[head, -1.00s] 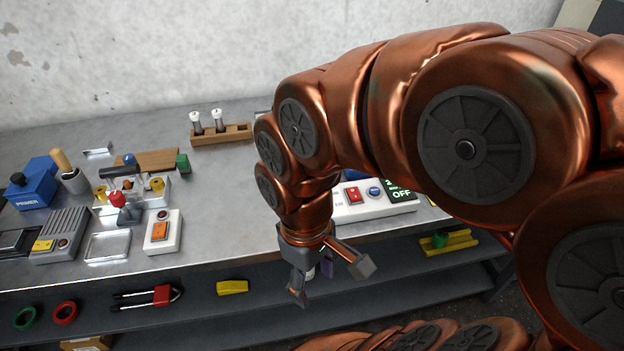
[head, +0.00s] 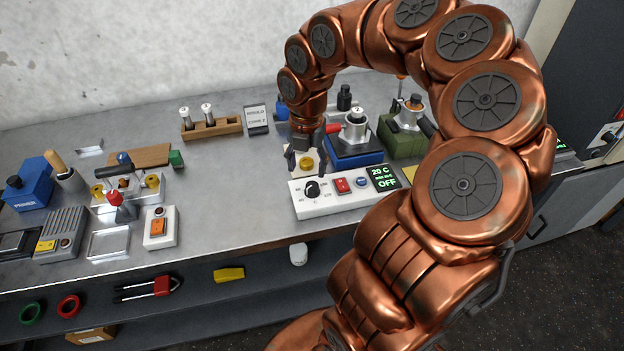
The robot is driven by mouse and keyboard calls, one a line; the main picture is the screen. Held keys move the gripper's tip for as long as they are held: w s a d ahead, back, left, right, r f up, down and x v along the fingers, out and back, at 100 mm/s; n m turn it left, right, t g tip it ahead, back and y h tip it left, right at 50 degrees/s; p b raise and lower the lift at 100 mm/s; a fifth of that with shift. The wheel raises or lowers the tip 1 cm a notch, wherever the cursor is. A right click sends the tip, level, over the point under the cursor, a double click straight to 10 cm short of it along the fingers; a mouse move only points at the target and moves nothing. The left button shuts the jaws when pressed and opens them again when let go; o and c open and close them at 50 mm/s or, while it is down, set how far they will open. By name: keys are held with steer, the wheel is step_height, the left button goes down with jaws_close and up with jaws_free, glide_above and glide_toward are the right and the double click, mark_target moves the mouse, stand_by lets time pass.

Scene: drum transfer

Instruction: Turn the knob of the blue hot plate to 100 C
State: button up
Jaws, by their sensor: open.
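The blue hot plate (head: 356,160) stands on the bench with a silver pot (head: 355,130) on top. In front of it is a white control box (head: 335,206). The box carries a black knob (head: 312,189) with a dial scale, a red switch (head: 342,184), a blue button (head: 362,182) and a display (head: 382,178) reading "20 C" and "OFF". My gripper (head: 306,164) points down with its fingers apart and empty, just above and behind the knob in the picture. I cannot tell its height above the knob. The exact knob setting is too small to read.
A yellow round part (head: 306,162) shows between my fingers. A green hot plate (head: 401,143) with a vessel is right of the blue one. A wooden rack (head: 212,128) and a small sign (head: 257,118) stand behind.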

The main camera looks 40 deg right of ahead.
mark_target(312, 185)
steer(key=shift+w+d+f+n, duration=0.2)
steer(key=shift+d+f+n, duration=0.15)
steer(key=shift+d, duration=0.2)
steer(key=shift+w+d+f+n, duration=0.15)
steer(key=shift+d+f+n, duration=0.15)
steer(key=shift+d, duration=0.2)
steer(key=shift+f+p, duration=1.1)
steer(key=shift+f, duration=2.65)
steer(key=c, duration=1.2)
